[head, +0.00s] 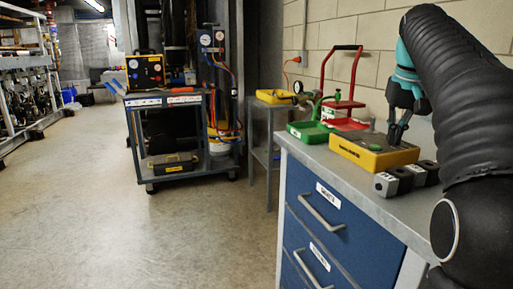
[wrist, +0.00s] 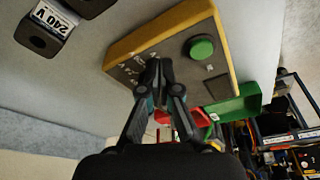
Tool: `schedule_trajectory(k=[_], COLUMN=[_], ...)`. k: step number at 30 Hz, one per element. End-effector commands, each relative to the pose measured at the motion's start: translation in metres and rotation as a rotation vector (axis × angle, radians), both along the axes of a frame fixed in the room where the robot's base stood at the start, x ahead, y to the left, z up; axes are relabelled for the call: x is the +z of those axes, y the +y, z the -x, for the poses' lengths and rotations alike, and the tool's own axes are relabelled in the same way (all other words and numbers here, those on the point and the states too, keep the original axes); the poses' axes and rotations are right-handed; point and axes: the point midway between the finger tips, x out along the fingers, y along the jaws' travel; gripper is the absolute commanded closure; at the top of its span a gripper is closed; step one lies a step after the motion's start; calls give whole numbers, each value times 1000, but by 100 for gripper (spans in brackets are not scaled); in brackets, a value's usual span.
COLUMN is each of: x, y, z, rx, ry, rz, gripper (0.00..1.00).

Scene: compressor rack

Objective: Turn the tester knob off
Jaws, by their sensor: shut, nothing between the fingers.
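The tester appears to be the yellow box with a grey top (head: 374,153) on the cabinet's worktop. It also shows in the wrist view (wrist: 177,42), where its panel has small white markings, a round green button (wrist: 201,47) and a dark square. My gripper (head: 396,138) points down at the right part of the box in the head view. In the wrist view my gripper (wrist: 160,70) has its fingertips together over the panel, beside the white markings. I cannot make out the knob; the fingers may hide it. Whether the fingertips touch the panel is unclear.
Dark blocks with white labels (head: 393,181) stand at the worktop's front edge; one reads 240 V in the wrist view (wrist: 54,18). A green tray (head: 309,132) and a red hand-truck-shaped stand (head: 344,103) are behind the box. A tool cart (head: 172,97) stands across open floor.

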Motion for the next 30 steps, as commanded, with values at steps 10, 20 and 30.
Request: schedule_trajectory(k=[10,20,30], x=[1,1,2], y=[0,-1,-5], z=[0,-1,1], rx=[0,0,-1], ry=[0,-1,0], rz=[0,0,0], gripper=[100,100,100])
